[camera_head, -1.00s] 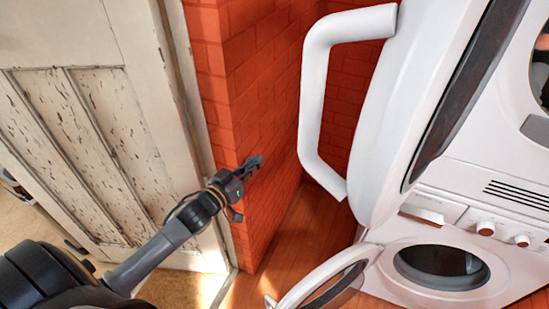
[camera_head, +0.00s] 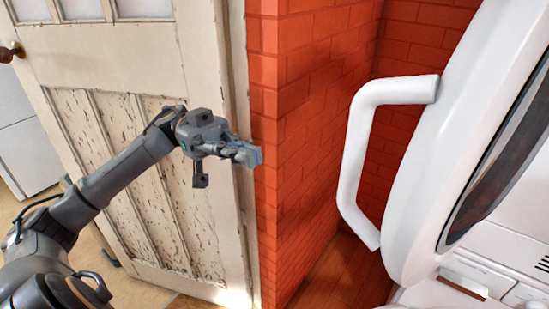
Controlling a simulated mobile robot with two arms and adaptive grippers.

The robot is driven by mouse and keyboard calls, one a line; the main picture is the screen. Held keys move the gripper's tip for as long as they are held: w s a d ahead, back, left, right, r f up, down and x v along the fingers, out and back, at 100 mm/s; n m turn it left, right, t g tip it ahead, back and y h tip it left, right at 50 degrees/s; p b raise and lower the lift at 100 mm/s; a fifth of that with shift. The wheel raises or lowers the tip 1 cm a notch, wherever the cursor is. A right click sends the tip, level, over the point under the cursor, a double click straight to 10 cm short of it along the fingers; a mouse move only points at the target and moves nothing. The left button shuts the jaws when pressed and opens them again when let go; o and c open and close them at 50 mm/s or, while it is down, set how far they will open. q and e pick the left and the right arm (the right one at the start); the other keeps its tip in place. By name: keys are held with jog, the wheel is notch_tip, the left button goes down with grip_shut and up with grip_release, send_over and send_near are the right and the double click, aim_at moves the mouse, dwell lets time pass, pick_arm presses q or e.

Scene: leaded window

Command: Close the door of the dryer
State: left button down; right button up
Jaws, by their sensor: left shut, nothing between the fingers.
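The dryer door (camera_head: 420,190), white and rounded with a dark inner rim, stands open at the right, close to my camera. Its white bar handle (camera_head: 352,160) sticks out to the left. The door hides most of the dryer body. My left gripper (camera_head: 254,156) is shut and empty, in front of the brick corner beside the cream wooden door. It appears left of the handle and apart from it. My right gripper is not in view.
A red brick wall (camera_head: 310,120) stands behind and left of the handle. A peeling cream door (camera_head: 120,60) is behind my left arm. A lower white machine's panel (camera_head: 500,260) shows at bottom right. Some wooden floor (camera_head: 340,275) is clear.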

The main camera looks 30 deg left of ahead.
pick_arm(q)
jog(key=p, duration=0.4)
send_near(339, 189)
jog(key=d, duration=0.5)
jog(key=shift+d, duration=0.1)
jog(key=shift+s+d, duration=0.2)
jog(key=shift+d, duration=0.45)
